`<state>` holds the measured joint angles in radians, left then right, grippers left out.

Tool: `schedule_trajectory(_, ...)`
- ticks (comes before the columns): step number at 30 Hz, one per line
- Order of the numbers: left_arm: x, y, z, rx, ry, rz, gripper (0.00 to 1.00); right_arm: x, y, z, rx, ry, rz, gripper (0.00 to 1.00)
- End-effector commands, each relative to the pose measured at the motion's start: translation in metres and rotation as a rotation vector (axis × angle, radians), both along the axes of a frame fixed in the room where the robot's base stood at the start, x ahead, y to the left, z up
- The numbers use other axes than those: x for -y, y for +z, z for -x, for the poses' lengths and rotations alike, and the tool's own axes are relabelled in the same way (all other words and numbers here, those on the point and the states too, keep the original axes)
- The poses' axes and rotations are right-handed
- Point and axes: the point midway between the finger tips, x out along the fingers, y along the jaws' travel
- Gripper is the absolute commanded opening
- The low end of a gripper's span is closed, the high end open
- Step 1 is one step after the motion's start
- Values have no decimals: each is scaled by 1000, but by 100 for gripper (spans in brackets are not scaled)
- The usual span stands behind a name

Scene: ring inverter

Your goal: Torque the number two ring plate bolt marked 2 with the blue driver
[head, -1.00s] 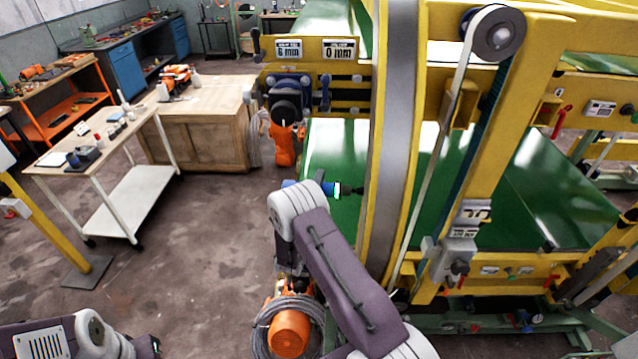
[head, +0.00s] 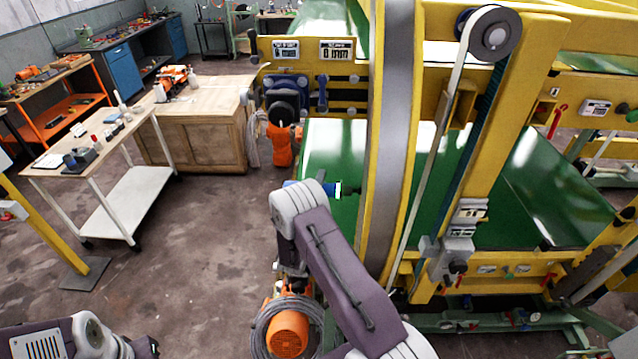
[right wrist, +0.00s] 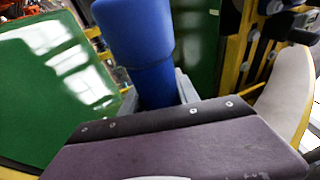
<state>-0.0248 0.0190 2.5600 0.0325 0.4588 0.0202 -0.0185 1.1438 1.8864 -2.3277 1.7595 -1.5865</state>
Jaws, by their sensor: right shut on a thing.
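The blue driver (head: 298,185) is held roughly level in my right gripper, with a bright green band near its dark tip. The tip points right at the near face of the yellow-and-grey ring (head: 392,140). I cannot tell whether it touches a bolt. In the right wrist view the driver's blue handle (right wrist: 138,45) stands between the grey fingers of my right gripper (right wrist: 155,88), which is shut on it. In the head view my arm hides most of that gripper. The bolt marked 2 cannot be made out. My left gripper (head: 152,346) is at the bottom left, its fingers unclear.
Two small display signs (head: 337,49) sit on the yellow frame above a dark motor. A green bed (head: 335,155) lies behind the driver. An orange machine with coiled cable (head: 288,335) stands below my right arm. A white trolley (head: 125,205) stands left; floor between is clear.

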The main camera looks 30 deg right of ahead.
Motion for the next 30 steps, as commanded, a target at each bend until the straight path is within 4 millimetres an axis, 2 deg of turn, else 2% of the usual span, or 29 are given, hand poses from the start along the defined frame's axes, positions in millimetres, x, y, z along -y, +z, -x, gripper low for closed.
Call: schedule_trajectory(30, 0, 3, 0, 0, 0, 0, 36, 12, 2, 7, 3, -4, 2, 0)
